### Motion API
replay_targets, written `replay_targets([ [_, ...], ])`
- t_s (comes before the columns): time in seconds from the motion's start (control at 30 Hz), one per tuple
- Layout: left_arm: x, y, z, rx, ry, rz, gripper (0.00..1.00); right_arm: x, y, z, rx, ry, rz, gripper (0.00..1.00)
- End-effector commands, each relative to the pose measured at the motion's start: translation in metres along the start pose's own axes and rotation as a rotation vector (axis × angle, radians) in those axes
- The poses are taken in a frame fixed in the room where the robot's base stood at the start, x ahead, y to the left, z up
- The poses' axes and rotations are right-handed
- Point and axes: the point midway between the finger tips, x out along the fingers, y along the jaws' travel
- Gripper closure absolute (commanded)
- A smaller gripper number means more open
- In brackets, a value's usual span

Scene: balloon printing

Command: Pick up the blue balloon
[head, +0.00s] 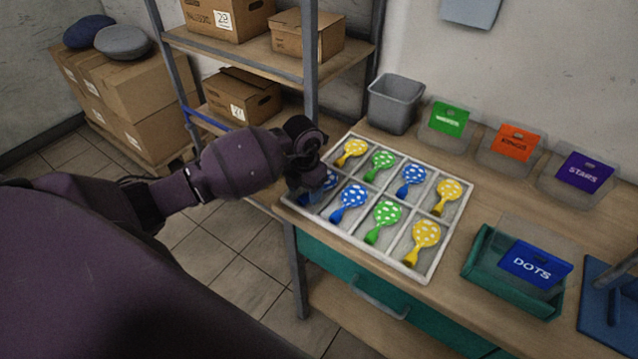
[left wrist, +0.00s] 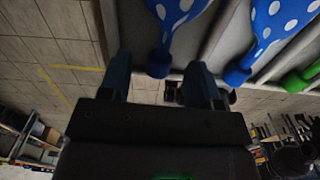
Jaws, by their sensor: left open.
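A white divided tray (head: 433,268) on the workbench holds flat balloons with white dots, one in each compartment. The blue balloon in the front-left compartment (head: 331,180) is partly hidden by my left gripper (head: 310,183), which is right over it. In the left wrist view, this blue balloon (left wrist: 178,14) has its neck in line with the gap between the open, empty fingers (left wrist: 160,66). Another blue balloon (head: 350,196) lies in the neighbouring compartment to the right, and a third (head: 411,175) lies in the back row. My right gripper is not in view.
Green (head: 383,215) and yellow (head: 425,235) balloons fill the other compartments. A grey bin (head: 394,102) stands behind the tray. A teal tray with a blue DOTS card (head: 535,266) is to the right. A shelf post (head: 310,60) rises close behind my left gripper.

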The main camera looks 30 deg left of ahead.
Motion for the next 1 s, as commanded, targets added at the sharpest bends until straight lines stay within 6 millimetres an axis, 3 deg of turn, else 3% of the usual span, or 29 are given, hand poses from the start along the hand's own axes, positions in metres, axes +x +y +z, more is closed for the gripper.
replay_targets([
  [0.2,0.018,0.000,0.001,0.000,-0.001,-0.001,0.43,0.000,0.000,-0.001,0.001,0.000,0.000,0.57],
  [0.43,0.019,0.000,0.001,0.001,-0.001,0.000,0.43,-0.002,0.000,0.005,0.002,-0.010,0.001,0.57],
  [0.73,0.019,0.000,0.001,0.000,-0.001,0.000,0.87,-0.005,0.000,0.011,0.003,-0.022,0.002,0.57],
  [1.0,0.018,0.000,0.001,0.000,-0.001,0.000,0.87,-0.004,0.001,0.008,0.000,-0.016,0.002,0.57],
])
